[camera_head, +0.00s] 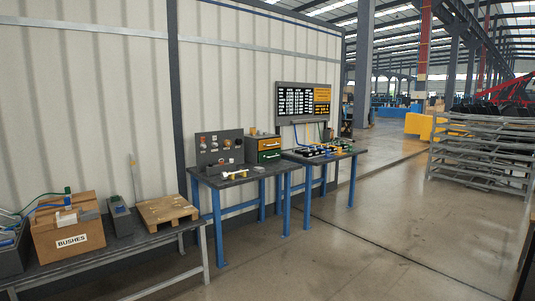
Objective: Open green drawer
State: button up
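The green drawer (269,156) is the lower drawer of a small dark cabinet standing at the back of a blue-legged workbench (228,181), near the middle of the view. It looks closed, with a light handle strip on its front. An orange-yellow drawer (270,144) sits directly above it and also looks closed. The cabinet is far off and small, so fine detail is hard to tell. My gripper does not show in this view.
A grey panel with knobs (219,147) stands left of the cabinet. A second bench (343,153) with couplers is to the right. A low bench at left holds a box labelled BUSHES (68,226) and a pallet (166,210). Open floor (330,255) lies in front.

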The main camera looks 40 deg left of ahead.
aim_at(269, 155)
jog(key=z, duration=1.25)
jog(key=i, duration=0.1)
jog(key=u, duration=2.7)
jog(key=k, duration=0.9)
jog(key=u, duration=0.2)
jog(key=i, duration=0.9)
jog(key=z, duration=0.05)
